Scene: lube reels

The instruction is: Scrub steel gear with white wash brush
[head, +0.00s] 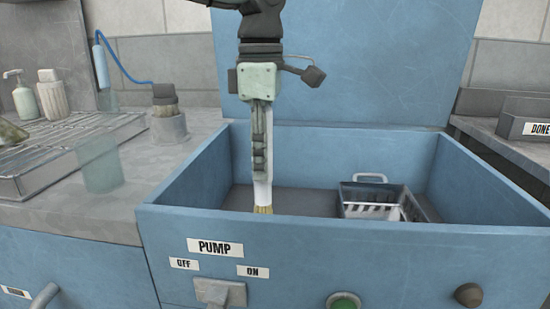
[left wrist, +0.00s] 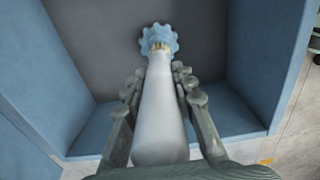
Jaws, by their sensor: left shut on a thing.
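My left gripper (head: 259,165) points down into the blue wash basin (head: 340,242) and is shut on the white wash brush (head: 266,188). The brush hangs upright, with its tan bristles low behind the basin's front wall. In the left wrist view, the white brush handle (left wrist: 160,105) lies between my gripper's fingers. A toothed gear (left wrist: 146,37), pale blue-grey, shows on the basin floor at the bristle end. The bristles overlap the gear in that view; I cannot tell whether they touch it. The front wall hides the gear in the head view. My right gripper is out of view.
A wire basket (head: 375,190) stands in the basin's right part. The front panel carries a pump switch (head: 220,292) and a green button (head: 343,301). A rack (head: 75,145), bottles and a clear cup (head: 100,161) occupy the left counter. A DONE bin (head: 520,128) stands at right.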

